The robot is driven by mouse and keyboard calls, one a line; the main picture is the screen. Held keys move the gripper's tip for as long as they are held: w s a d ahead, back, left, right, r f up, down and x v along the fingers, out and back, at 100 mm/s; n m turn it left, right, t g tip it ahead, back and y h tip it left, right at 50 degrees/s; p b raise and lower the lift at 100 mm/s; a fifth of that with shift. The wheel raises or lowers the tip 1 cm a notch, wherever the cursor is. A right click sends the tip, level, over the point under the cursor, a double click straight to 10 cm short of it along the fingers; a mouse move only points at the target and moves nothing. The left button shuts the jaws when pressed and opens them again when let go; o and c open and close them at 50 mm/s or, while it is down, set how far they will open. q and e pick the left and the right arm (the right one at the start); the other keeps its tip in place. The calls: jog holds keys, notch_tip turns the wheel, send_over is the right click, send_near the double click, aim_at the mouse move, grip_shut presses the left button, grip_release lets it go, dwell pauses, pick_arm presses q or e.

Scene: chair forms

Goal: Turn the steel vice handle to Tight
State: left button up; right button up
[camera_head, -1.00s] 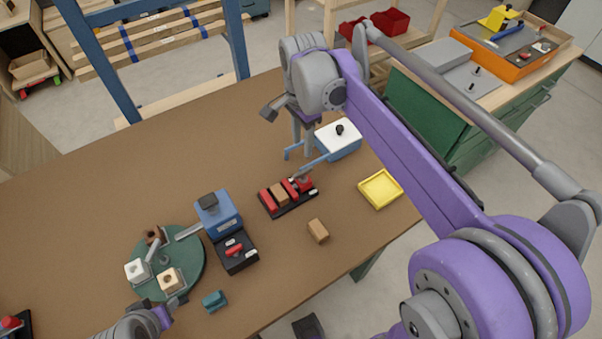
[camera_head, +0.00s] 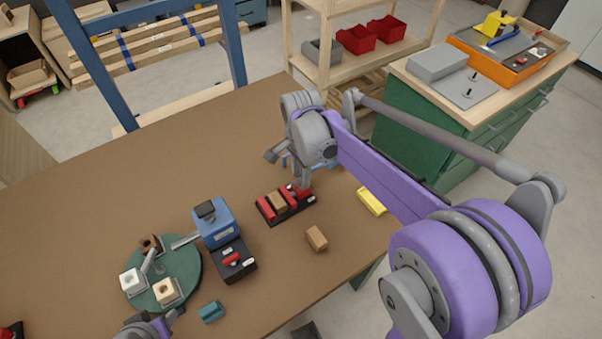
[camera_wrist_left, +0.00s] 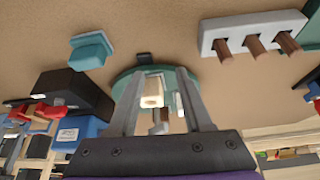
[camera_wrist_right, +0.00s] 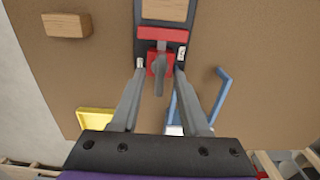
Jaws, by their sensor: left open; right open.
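The red vice (camera_head: 270,209) sits on a black base on the brown table, with a wooden block between its red jaws. In the right wrist view its grey steel handle (camera_wrist_right: 160,76) stands out from a red block, with a small white label on each side. My right gripper (camera_head: 302,187) is over the handle end of the vice. In the right wrist view its open fingers (camera_wrist_right: 158,72) are on either side of the handle, with gaps visible; contact is unclear. The label text is too small to read. My left gripper (camera_wrist_left: 163,82) is open and empty, facing the green turntable (camera_wrist_left: 122,84).
A loose wooden block (camera_head: 316,238) and yellow tray (camera_head: 371,201) lie right of the vice. A blue handle (camera_wrist_right: 222,92) is close beside my right fingers. A blue device (camera_head: 214,222) and black switch box (camera_head: 236,265) stand left. The table's back left is clear.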

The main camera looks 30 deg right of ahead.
jog(key=shift+c, duration=0.3)
grip_shut()
jog(key=shift+n, duration=0.3)
pick_arm(q)
jog(key=shift+r, duration=0.1)
pick_arm(e)
jog(key=n, duration=0.4)
pick_arm(q)
jog(key=shift+r, duration=0.1)
pick_arm(e)
jog(key=n, duration=0.4)
jog(key=shift+n, duration=0.3)
pick_arm(q)
jog(key=shift+r+p, duration=0.1)
jog(key=shift+p, duration=0.2)
pick_arm(e)
jog(key=n, duration=0.4)
jog(key=shift+n, duration=2.2)
